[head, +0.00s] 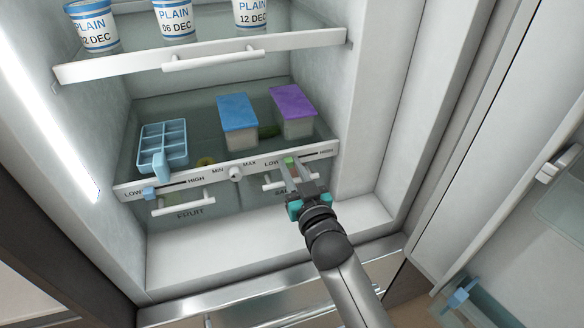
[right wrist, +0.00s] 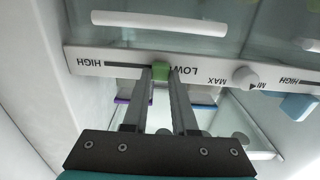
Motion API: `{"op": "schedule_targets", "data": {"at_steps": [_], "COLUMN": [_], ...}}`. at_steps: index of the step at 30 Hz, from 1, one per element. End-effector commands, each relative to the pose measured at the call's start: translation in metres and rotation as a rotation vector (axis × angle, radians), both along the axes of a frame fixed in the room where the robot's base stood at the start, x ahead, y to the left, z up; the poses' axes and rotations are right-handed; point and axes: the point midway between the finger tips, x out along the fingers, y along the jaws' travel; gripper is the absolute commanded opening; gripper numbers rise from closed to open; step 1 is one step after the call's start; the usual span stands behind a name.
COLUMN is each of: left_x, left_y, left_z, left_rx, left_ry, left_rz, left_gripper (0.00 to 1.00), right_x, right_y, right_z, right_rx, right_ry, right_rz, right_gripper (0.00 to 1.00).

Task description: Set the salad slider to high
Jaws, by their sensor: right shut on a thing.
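The salad slider is a green knob (head: 289,161) on the white strip at the front of the fridge shelf, above the right drawer. Its track runs from LOW on the left to HIGH on the right in the head view; the knob sits near the LOW end. In the right wrist view the lettering is upside down, and the green knob (right wrist: 160,70) is beside the word LOW, with HIGH to the left. My right gripper (head: 290,172) is shut on the green knob, its fingers on either side. My left gripper is not in view.
A blue slider (head: 150,193) sits near LOW above the fruit drawer (head: 184,204). A round dial (head: 236,173) is between the sliders. A blue ice tray (head: 163,146), a blue-lidded box (head: 238,118) and a purple-lidded box (head: 293,108) stand behind. The open door (head: 500,130) is at right.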

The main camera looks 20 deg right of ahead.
Motion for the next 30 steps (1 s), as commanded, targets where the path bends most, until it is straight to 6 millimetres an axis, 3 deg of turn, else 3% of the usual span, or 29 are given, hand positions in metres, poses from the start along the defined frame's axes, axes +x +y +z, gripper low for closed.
{"op": "schedule_targets", "data": {"at_steps": [5,15,25,26,30], "left_x": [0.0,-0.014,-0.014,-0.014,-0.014], "left_y": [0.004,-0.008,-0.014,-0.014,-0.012], "left_z": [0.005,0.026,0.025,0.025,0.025], "left_rx": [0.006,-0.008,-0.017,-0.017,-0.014], "left_ry": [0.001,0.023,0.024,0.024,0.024], "left_rz": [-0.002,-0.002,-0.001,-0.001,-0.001], "left_gripper": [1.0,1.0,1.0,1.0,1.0], "right_x": [0.0,0.002,0.002,0.002,0.002], "right_y": [-0.007,-0.061,-0.066,-0.066,-0.066], "right_z": [0.0,0.001,0.0,0.0,0.0], "right_rx": [-0.003,-0.002,-0.001,-0.001,-0.001], "right_ry": [0.002,0.003,0.001,0.001,0.001], "right_rz": [0.0,-0.001,-0.004,-0.004,-0.004], "right_gripper": [0.0,0.0,0.0,0.27,0.43]}}
